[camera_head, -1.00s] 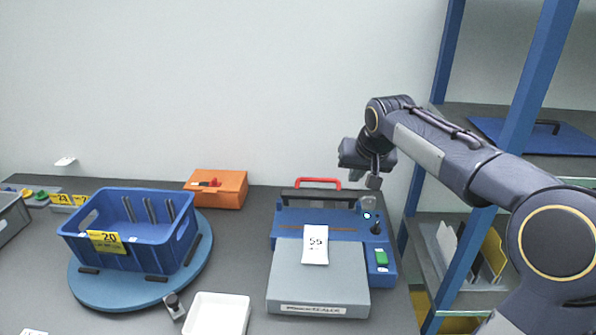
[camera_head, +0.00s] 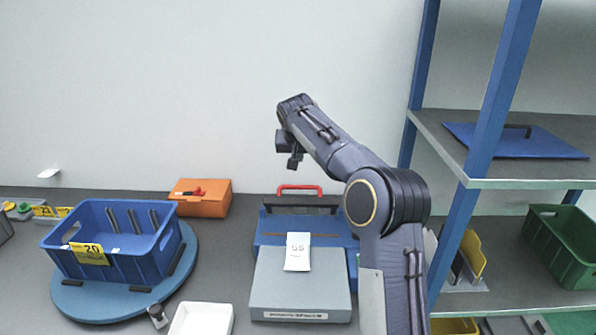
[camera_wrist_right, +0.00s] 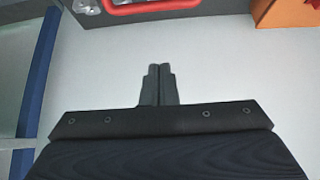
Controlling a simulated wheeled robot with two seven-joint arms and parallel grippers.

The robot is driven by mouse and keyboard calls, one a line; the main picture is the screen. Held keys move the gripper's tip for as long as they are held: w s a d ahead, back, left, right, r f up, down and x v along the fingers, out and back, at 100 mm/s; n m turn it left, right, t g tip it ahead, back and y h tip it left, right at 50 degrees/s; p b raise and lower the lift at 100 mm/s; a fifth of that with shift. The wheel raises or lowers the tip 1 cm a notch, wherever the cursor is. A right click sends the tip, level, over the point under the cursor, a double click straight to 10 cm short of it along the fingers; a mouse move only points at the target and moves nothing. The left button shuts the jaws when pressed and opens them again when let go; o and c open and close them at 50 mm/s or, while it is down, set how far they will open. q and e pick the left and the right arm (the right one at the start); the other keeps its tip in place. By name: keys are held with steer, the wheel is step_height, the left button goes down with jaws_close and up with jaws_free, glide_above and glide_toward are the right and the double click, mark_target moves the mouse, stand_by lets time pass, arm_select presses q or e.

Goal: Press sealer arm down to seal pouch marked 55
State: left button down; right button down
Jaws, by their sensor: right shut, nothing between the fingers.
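The heat sealer has a blue body (camera_head: 272,224) and a grey front platform (camera_head: 300,290). Its dark sealing arm (camera_head: 298,208) with a red handle (camera_head: 299,188) lies at the back and looks raised. The white pouch marked 55 (camera_head: 298,258) lies on the platform, its far end towards the sealing strip. My right gripper (camera_head: 293,162) is above and behind the red handle, apart from it. In the right wrist view my right fingers (camera_wrist_right: 158,72) are together and empty, with the red handle (camera_wrist_right: 125,8) at the top edge. My left gripper is not in view.
A blue bin marked 20 (camera_head: 115,262) sits on a round blue turntable (camera_head: 80,310) at left. An orange box (camera_head: 200,205) stands behind it, also showing in the wrist view (camera_wrist_right: 292,12). A white tray (camera_head: 205,320) lies in front. A blue-post shelf (camera_head: 420,100) stands at right.

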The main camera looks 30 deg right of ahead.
mark_target(301, 201)
steer(key=shift+w+d+f+p, duration=0.15)
steer(key=shift+w+f+p, duration=0.15)
steer(key=shift+f, duration=1.2)
steer(key=shift+w+d+f+p, duration=0.2)
steer(key=shift+f+p, duration=0.25)
steer(key=shift+f, duration=1)
steer(key=shift+w+d+f+p, duration=0.2)
steer(key=shift+f+p, duration=0.15)
steer(key=shift+f, duration=1.15)
